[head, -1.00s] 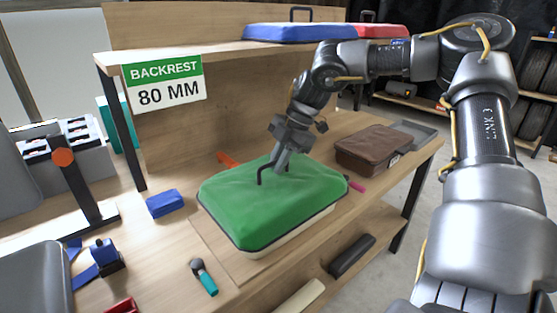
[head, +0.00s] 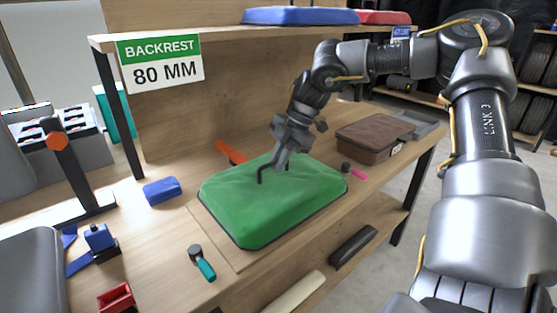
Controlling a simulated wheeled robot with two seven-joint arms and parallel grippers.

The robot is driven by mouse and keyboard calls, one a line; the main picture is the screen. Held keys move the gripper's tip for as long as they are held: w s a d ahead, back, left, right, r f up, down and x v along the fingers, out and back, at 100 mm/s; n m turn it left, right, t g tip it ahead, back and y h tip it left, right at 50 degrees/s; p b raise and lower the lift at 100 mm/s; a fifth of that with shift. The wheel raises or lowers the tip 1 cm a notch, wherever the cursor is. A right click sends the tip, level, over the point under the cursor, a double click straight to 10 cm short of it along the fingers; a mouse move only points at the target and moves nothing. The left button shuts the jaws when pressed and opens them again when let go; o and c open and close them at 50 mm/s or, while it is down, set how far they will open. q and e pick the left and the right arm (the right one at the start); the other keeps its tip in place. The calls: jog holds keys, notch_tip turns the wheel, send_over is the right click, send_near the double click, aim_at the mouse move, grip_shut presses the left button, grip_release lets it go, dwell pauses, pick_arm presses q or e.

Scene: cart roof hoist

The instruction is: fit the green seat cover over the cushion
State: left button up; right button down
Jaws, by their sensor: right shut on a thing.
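The green seat cover (head: 260,210) sits low on a thin board on the workbench, level as far as I can tell, with its dark lower rim down close to the board. The cushion is hidden; no cream side shows below the cover's rim. My right gripper (head: 275,172) is above the middle of the cover, shut on the black handle on its top. My left gripper is not in view.
A brown case (head: 375,143) and a pink-handled tool (head: 354,172) lie right of the cover. A blue block (head: 162,190), an orange tool (head: 231,152) and a teal-handled tool (head: 203,264) lie around its left side. A shelf with the backrest sign (head: 160,62) stands behind.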

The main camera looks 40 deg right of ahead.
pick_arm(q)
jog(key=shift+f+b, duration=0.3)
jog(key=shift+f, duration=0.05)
pick_arm(e)
jog(key=shift+f, duration=0.4)
dwell(0.4)
jog(key=c, duration=1.4)
grip_release()
jog(key=shift+o, duration=0.2)
pick_arm(q)
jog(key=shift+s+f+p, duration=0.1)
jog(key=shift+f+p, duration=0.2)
jog(key=shift+p, duration=0.3)
pick_arm(e)
jog(key=v, duration=1)
jog(key=shift+d+r, duration=0.2)
jog(key=shift+r, duration=0.15)
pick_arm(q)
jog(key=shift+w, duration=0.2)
pick_arm(e)
jog(key=shift+s, duration=0.15)
